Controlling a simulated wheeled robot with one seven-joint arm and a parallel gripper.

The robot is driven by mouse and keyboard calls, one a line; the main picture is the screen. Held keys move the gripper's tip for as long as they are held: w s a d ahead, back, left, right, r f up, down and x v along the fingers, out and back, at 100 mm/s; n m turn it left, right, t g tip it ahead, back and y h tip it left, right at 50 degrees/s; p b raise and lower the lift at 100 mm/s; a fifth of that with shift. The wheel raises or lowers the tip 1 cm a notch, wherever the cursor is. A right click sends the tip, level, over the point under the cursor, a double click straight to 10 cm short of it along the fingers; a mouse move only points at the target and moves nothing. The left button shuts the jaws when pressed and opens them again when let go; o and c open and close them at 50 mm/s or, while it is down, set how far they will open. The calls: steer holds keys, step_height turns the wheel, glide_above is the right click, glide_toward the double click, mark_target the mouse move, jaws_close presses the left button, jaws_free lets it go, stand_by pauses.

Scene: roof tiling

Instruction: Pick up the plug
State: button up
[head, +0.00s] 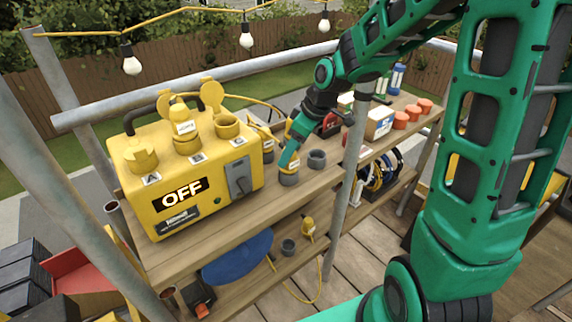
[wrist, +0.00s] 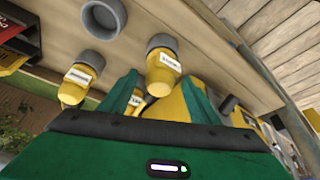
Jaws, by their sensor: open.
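In the wrist view, my gripper's green fingers (wrist: 161,92) stand apart on either side of a yellow plug (wrist: 161,76) with a white label. That plug's end sits at a grey ring (wrist: 162,42); I cannot tell whether the fingers touch it. A second labelled yellow plug (wrist: 78,82) is to its left. Another yellow plug (head: 309,228) is on the lower shelf. One labelled plug (head: 184,126) sits in a socket of the yellow power box.
The yellow power box (head: 165,215) reading OFF stands left of my gripper. An empty grey cup (head: 317,158) is just right. A metal pole (head: 352,165) rises in front of the shelf. Orange cups (head: 400,120) and a white box (head: 379,123) are farther right.

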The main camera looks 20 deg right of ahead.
steer(key=shift+x, duration=0.95)
steer(key=shift+s, duration=0.1)
steer(key=c, duration=1.3)
steer(key=shift+r, duration=0.15)
